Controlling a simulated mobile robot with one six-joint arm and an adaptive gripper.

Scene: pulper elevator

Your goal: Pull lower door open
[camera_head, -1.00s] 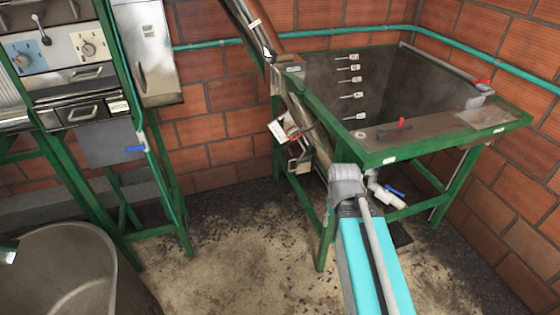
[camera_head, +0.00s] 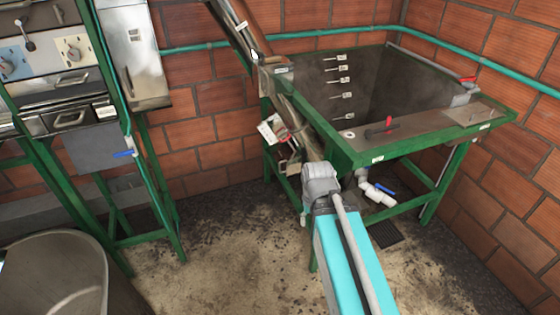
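A sloping brown-grey elevator chute (camera_head: 252,38) runs down from the top to the left corner of the green-framed tank. Low on the chute, a white tag (camera_head: 270,130) hangs next to a small red part (camera_head: 284,134). Below them is a small metal flap (camera_head: 291,155), possibly the lower door; its edges are too small to tell whether it is open or shut. A grey rounded housing (camera_head: 320,183) on a long turquoise beam (camera_head: 348,258) stands in front of the chute's foot and hides part of it. I cannot make out my gripper.
A control panel (camera_head: 60,60) in a green frame stands at the left, above a grey tub (camera_head: 50,275). Bare floor (camera_head: 225,245) lies between.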

